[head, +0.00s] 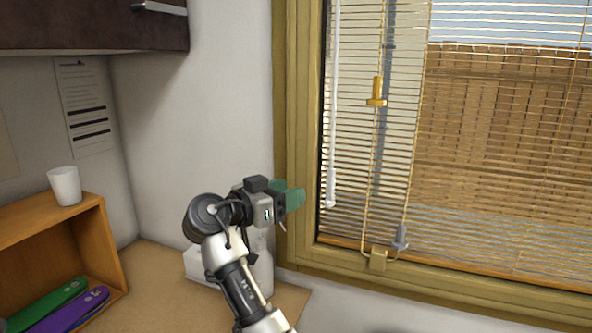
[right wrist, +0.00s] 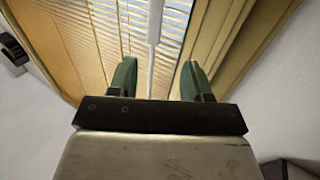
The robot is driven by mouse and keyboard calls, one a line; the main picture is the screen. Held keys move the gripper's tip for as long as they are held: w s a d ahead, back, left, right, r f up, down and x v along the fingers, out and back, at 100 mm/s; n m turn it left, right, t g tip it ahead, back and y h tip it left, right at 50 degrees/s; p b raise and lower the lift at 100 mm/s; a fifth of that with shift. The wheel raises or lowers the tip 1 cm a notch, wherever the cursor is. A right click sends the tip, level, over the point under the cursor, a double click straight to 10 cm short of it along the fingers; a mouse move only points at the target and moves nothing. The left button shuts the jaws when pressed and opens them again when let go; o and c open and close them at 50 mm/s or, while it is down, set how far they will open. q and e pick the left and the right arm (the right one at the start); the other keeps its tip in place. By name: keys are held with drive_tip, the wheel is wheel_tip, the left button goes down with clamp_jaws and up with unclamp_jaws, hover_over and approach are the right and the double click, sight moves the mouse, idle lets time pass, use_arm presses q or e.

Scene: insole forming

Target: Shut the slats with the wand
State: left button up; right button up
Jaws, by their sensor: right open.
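The blind's slats (head: 480,130) hang in the wooden-framed window and are open; a fence shows between them. The white wand (head: 334,110) hangs upright at the left side of the blind, its thicker tip near the lower part of the window. My right gripper (head: 300,196) is open in front of the window frame, left of the wand's lower end. In the right wrist view the wand (right wrist: 155,22) shows beyond and between the two green fingertips (right wrist: 158,80); I see no contact. My left gripper is not in view.
A cord with a yellow toggle (head: 376,92) hangs right of the wand and loops at a small bracket (head: 378,258) on the sill. A wooden shelf (head: 50,222) with a white cup (head: 65,186) stands at left. A dark cabinet (head: 90,25) hangs above.

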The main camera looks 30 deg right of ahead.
sight(329, 179)
drive_tip(key=shift+m, duration=0.3)
drive_tip(key=d+p, duration=0.1)
drive_tip(key=d, duration=0.1)
drive_tip(key=d+p, duration=0.1)
drive_tip(key=d, duration=0.1)
drive_tip(key=d+r+p, duration=0.1)
drive_tip(key=d, duration=0.2)
drive_tip(key=shift+w+d, duration=0.1)
drive_tip(key=shift+w, duration=0.05)
drive_tip(key=d, duration=0.1)
drive_tip(key=w+d+p, duration=0.1)
drive_tip(key=d, duration=0.1)
drive_tip(key=shift+d+f+p, duration=0.1)
drive_tip(key=shift+p, duration=0.2)
drive_tip(key=shift+d+f, duration=0.15)
drive_tip(key=shift+d, duration=0.4)
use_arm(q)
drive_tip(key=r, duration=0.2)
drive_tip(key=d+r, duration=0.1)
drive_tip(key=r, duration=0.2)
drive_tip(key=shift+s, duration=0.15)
use_arm(e)
clamp_jaws()
